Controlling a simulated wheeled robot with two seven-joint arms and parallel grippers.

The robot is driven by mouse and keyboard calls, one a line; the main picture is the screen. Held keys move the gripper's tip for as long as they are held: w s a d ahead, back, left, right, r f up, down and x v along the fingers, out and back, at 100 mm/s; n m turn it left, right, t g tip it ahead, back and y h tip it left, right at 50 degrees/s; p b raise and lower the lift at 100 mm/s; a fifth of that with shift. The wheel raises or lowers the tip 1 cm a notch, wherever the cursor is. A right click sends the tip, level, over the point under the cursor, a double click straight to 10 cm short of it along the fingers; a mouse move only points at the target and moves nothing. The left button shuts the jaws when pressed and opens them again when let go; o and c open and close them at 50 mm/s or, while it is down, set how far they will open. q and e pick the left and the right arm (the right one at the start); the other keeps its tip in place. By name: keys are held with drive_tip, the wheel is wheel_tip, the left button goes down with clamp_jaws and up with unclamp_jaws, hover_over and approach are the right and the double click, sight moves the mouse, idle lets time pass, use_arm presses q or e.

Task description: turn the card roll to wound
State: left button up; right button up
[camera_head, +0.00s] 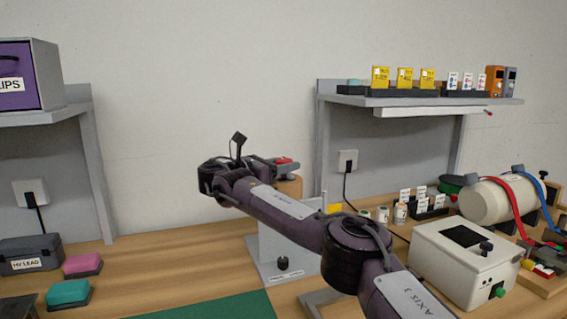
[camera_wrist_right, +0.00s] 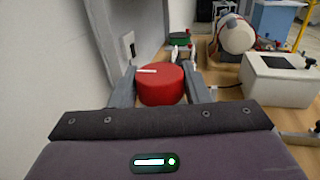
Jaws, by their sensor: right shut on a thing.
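My right gripper (camera_head: 276,163) reaches in from the lower right over the bench. In the right wrist view its two fingers (camera_wrist_right: 160,88) stand on either side of a round red knob (camera_wrist_right: 161,88) and are shut on it. A white line on the knob's top points left in that view. In the head view only a bit of the red knob (camera_head: 287,162) shows past the gripper. Below it is a tan, roll-like part (camera_head: 291,186) on a pale grey stand (camera_head: 270,238), mostly hidden by my arm. My left gripper is not in view.
A cream box with a dark panel (camera_head: 466,262) stands right of my forearm. Small jars (camera_head: 382,214) and a card rack (camera_head: 430,208) sit behind it. A black knob (camera_head: 283,263) is on the stand's base. A shelf (camera_head: 420,101) hangs above. The wall is close behind.

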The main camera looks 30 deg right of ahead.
drive_tip(key=o, duration=1)
drive_tip(key=shift+a, duration=0.1)
drive_tip(key=shift+a, duration=0.25)
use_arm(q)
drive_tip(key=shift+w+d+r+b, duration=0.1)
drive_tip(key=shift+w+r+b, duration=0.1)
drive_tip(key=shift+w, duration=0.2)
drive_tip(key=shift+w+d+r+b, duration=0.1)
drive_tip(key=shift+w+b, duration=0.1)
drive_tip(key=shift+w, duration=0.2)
use_arm(e)
drive_tip(key=a, duration=0.7)
drive_tip(key=shift+a, duration=0.1)
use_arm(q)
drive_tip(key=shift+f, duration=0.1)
